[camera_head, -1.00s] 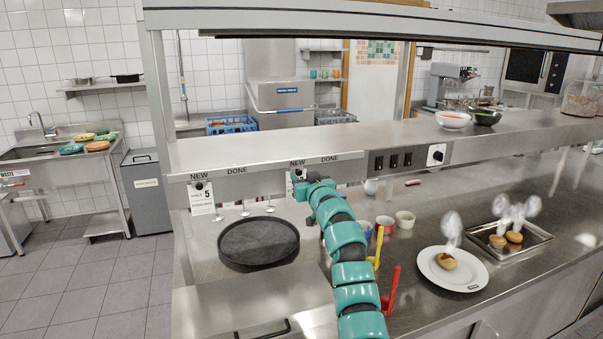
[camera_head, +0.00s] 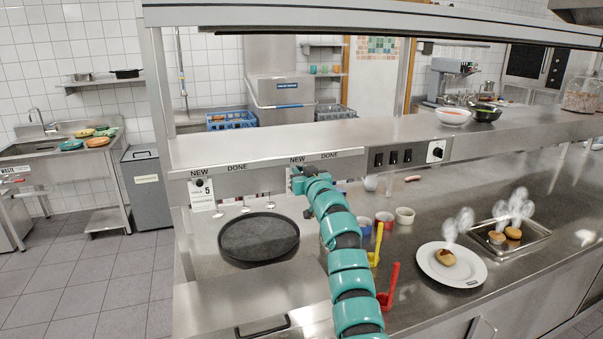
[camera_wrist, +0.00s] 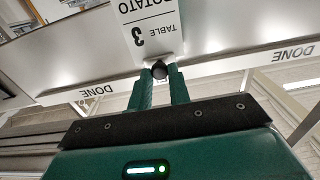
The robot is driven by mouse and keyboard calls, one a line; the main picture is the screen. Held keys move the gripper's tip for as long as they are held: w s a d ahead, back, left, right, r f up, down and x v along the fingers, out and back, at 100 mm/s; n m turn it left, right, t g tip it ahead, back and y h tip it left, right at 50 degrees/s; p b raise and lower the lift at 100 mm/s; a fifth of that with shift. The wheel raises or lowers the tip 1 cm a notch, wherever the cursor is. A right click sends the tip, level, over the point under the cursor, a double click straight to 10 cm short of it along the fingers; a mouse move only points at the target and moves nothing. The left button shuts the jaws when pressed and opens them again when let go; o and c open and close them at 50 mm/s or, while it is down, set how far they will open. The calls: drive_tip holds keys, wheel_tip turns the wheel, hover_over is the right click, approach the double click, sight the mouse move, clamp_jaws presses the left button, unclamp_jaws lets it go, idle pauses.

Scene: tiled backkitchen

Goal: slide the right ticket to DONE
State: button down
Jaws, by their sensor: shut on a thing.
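The right ticket (camera_wrist: 150,28) is a white card reading TABLE 3 and POTATO, upside down in the wrist view. It hangs by a dark knob (camera_wrist: 159,70) at the rail. My gripper (camera_wrist: 160,76) is shut on that knob. In the head view, my gripper (camera_head: 298,180) is below the right NEW label (camera_head: 298,159), left of the right DONE label (camera_head: 350,154), and hides most of the ticket. That DONE label also shows at the left in the wrist view (camera_wrist: 97,91). The left ticket (camera_head: 202,195), marked 5, hangs under the left NEW label.
The rail (camera_head: 265,168) runs along the shelf's front edge, with a left DONE label (camera_head: 236,168). Below are a round black pan (camera_head: 259,237), small cups (camera_head: 404,215), yellow and red handled tools (camera_head: 388,287) and a plate (camera_head: 450,278). The rail between right NEW and DONE looks clear.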

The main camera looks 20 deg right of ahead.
drive_tip(key=shift+d+f+b, duration=0.15)
drive_tip(key=shift+d+b, duration=0.1)
drive_tip(key=shift+b, duration=0.25)
drive_tip(key=d+b, duration=0.5)
drive_tip(key=b, duration=0.1)
drive_tip(key=d+b, duration=0.5)
drive_tip(key=b, duration=0.1)
drive_tip(key=shift+w+d, duration=0.2)
drive_tip(key=shift+d, duration=0.05)
drive_tip(key=shift+d+b, duration=0.25)
drive_tip(key=shift+b, duration=0.2)
drive_tip(key=shift+d+r, duration=0.15)
drive_tip(key=shift+r, duration=0.05)
drive_tip(key=c, duration=1.3)
unclamp_jaws()
drive_tip(key=shift+d, duration=0.15)
